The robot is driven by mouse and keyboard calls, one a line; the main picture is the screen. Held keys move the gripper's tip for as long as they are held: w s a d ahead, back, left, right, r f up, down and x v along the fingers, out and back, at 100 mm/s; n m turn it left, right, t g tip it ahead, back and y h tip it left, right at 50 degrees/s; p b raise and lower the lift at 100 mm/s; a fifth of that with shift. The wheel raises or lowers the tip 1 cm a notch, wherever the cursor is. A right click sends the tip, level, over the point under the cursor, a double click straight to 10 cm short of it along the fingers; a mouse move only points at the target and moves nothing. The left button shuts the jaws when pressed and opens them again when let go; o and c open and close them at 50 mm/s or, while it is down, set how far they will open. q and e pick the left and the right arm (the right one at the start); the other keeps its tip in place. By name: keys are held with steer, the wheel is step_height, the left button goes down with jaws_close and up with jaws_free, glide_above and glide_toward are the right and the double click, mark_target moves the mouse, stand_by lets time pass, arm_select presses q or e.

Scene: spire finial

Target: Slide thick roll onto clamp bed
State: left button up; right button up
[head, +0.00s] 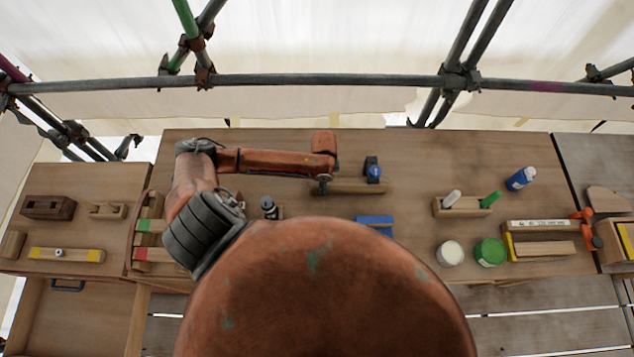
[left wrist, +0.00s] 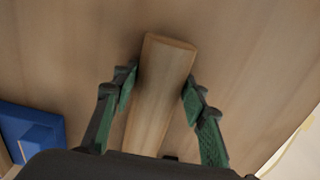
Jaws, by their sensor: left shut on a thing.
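My left arm reaches in from the left, and my left gripper (head: 322,186) is low over the table by a long wooden piece (head: 352,187). In the left wrist view the green-padded fingers of the gripper (left wrist: 160,95) lie on both sides of a plain wooden bar (left wrist: 162,85) and are shut on it. The bar's far end points away over bare wood. I cannot make out for sure which thing is the thick roll or the clamp bed. A white round thing (head: 450,253) and a green one (head: 490,252) stand at the right. My right gripper is not in view.
A blue-topped tool (head: 373,170) stands by the wooden piece, a blue block (head: 375,222) nearer. A pen holder (head: 462,207), a blue bottle (head: 520,179) and an orange clamp (head: 584,220) are at the right. Scaffold pipes (head: 300,80) cross behind. The table's back right is clear.

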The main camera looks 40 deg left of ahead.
mark_target(346, 181)
arm_select(q)
steer(key=shift+w+d+p, duration=0.15)
steer(key=shift+w+d, duration=0.7)
steer(key=shift+d, duration=0.25)
steer(key=shift+w+d+p, duration=0.15)
steer(key=shift+w+d, duration=0.7)
steer(key=shift+d, duration=0.3)
steer(key=shift+w+d+p, duration=0.15)
steer(key=shift+w+d, duration=0.7)
steer(key=shift+d, duration=0.25)
steer(key=o, duration=1.5)
step_height(346, 181, up, 12)
